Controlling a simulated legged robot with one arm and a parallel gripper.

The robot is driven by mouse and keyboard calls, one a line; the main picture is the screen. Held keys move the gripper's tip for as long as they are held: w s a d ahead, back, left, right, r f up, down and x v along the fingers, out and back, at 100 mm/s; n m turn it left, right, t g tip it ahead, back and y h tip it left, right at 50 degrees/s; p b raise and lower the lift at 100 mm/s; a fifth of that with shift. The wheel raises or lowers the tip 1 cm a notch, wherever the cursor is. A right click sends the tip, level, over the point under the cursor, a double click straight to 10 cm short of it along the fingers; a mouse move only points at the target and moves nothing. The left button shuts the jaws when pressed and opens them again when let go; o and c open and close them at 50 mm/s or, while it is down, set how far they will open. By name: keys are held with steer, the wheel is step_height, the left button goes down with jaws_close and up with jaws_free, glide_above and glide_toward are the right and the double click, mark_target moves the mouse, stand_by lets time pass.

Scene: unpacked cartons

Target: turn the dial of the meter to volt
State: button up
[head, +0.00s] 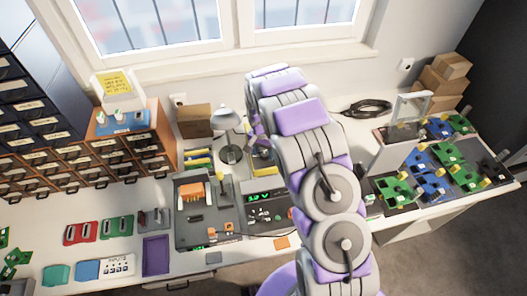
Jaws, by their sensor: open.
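A dark unit with a green lit readout (264,197), which looks like the meter, sits on the bench just left of my arm. The readout seems to end in a V. I cannot make out its dial or what it points to; my arm covers the unit's right side. My arm rises from the bottom, bends near the window and folds down behind itself. A small purple and grey part of its far end shows left of the arm, above the bench. The gripper's fingers are hidden behind the arm links.
A dark bench unit (192,222) with an orange block stands left of the readout. A lamp (228,140) stands behind. Drawer cabinets (92,160) fill the left. Green and blue boards (432,187) lie at right. Coloured trays and small parts cover the front left.

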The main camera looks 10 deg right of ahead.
step_height(320, 180, up, 17)
steer(key=p, duration=0.2)
steer(key=shift+w+a, duration=0.25)
steer(key=shift+a, duration=0.15)
steer(key=shift+r, duration=0.1)
